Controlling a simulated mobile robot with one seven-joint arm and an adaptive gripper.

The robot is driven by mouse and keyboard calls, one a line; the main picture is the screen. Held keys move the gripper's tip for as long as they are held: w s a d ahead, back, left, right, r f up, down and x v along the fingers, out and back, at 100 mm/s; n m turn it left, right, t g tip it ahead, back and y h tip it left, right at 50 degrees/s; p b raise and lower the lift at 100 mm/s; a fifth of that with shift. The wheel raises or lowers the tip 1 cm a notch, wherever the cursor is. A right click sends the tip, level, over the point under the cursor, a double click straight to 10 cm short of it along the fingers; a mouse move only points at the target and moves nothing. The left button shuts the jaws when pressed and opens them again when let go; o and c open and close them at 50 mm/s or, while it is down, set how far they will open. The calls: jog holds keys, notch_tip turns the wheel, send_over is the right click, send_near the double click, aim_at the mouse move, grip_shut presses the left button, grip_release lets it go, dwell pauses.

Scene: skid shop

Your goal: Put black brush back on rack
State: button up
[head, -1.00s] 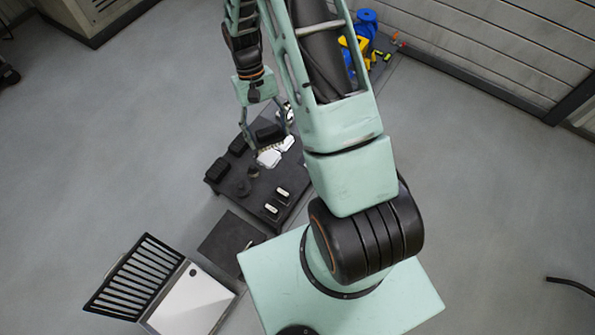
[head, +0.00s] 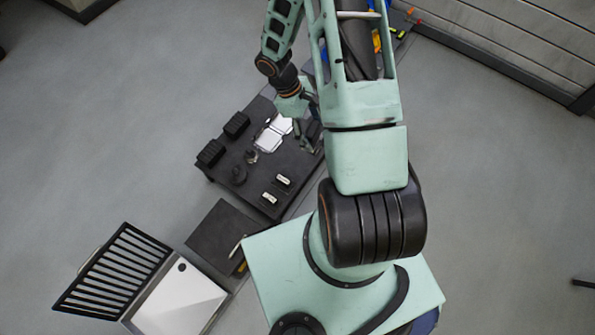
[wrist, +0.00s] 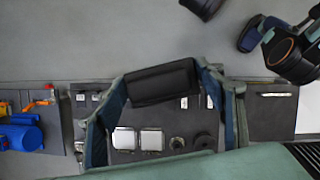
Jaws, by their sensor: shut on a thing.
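My gripper (wrist: 163,97) is shut on a black block-shaped thing, which I take to be the black brush (wrist: 162,83). In the wrist view it spans between the two fingers, above the dark bench. In the head view my gripper (head: 309,122) is over the right side of the dark bench (head: 226,178), partly hidden by my arm. The brush is hard to make out there, and its bristles do not show clearly. I cannot tell for sure which thing is the rack.
Two black blocks (head: 211,153) stand at the bench's left edge. White square plates (head: 270,134), dark round parts (head: 239,175) and small pale-topped pieces (head: 270,198) lie on it. A black slatted panel (head: 115,270) and white plate (head: 180,302) are lower left. Open floor lies left.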

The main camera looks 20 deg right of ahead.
jog(key=s+a+f+n+t+h+b, duration=0.1)
jog(key=a+f+n+t+b, duration=0.15)
jog(key=f+n+b, duration=0.75)
jog(key=s+a+f+n+t+b, duration=0.1)
jog(key=a+f+b, duration=0.35)
jog(key=f, duration=1.15)
jog(key=w+d+f+b, duration=0.1)
jog(key=w+d+f, duration=0.1)
jog(key=w+f, duration=0.1)
jog(key=w+d+f+b, duration=0.1)
jog(key=w+d+f, duration=0.1)
jog(key=w+f, duration=0.1)
jog(key=w+d+f+b, duration=0.2)
jog(key=w+f, duration=0.1)
jog(key=w, duration=0.2)
jog(key=shift+w+d, duration=0.2)
jog(key=shift+w, duration=0.15)
jog(key=shift+w+d+f, duration=0.1)
jog(key=shift+w+f, duration=0.2)
jog(key=shift+f, duration=0.05)
jog(key=shift+w+f+t+b, duration=0.2)
jog(key=shift+f+b, duration=0.5)
jog(key=shift+f, duration=0.9)
